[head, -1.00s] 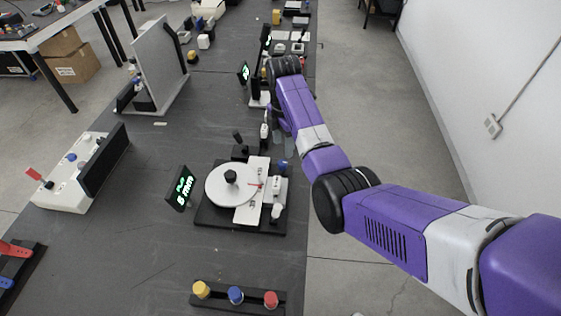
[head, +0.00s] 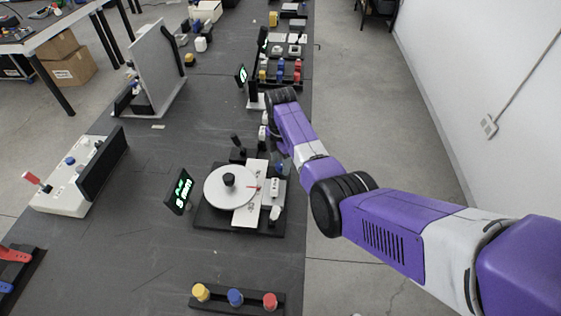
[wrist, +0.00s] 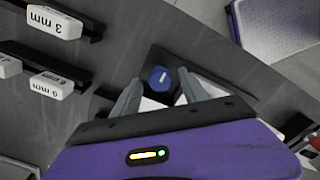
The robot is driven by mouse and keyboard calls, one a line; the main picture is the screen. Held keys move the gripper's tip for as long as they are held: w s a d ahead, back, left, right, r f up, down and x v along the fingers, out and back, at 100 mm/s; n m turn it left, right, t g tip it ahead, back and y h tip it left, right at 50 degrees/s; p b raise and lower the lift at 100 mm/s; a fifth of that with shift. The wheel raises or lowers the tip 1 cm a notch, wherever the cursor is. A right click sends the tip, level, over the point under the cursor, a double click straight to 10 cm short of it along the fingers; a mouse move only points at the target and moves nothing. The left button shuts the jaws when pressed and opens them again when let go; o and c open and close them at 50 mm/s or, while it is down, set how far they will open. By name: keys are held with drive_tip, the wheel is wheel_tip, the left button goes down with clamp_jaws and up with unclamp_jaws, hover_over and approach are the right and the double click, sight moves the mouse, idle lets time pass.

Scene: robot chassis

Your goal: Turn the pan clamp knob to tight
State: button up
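A round blue knob (wrist: 160,79) with a white pointer mark on top shows in the wrist view, on a dark plate. My gripper (wrist: 159,76) is open, one finger to each side of the knob; I cannot tell whether they touch it or how high they are. In the head view a small blue knob (head: 281,168) shows at the back right of a device with a white round disc (head: 228,187). My gripper is mostly hidden behind my forearm there, just behind this device.
White blocks marked 3 mm (wrist: 54,22) and 6 mm (wrist: 52,84) lie on dark bars at the left of the wrist view. A lit green display (head: 179,191) stands left of the disc device. A row of yellow, blue and red knobs (head: 236,297) is in front.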

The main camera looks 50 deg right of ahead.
clamp_jaws()
